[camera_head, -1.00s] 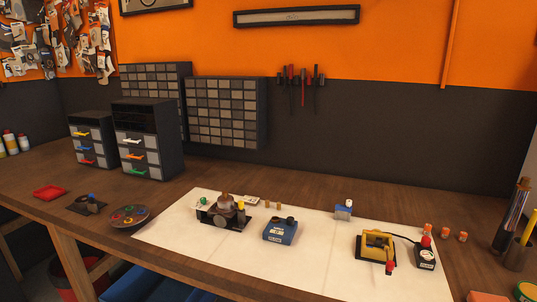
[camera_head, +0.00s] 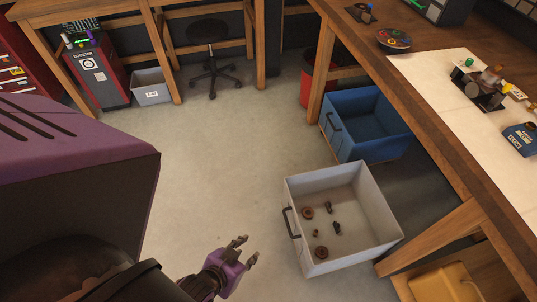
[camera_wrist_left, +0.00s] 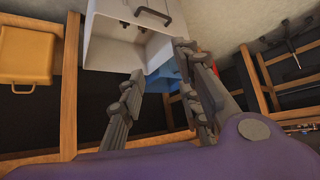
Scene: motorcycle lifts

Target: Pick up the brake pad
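My left gripper (camera_head: 248,249) is open and empty, just left of a white drawer-like bin (camera_head: 360,258) near the floor. Several small dark and brown parts (camera_head: 336,228) lie spread inside this bin. I cannot tell which of them, if any, is the brake pad. In the left wrist view, my two left fingers (camera_wrist_left: 162,60) stand wide apart, with the white bin (camera_wrist_left: 102,40) and its dark handle beyond them. My right gripper is not in view.
A blue bin (camera_head: 343,146) stands behind the white bin, beside the workbench leg (camera_head: 322,75). The workbench with a white mat (camera_head: 440,75) is at right. A yellow case (camera_head: 440,284) lies under it. A stool (camera_head: 208,32) stands behind.

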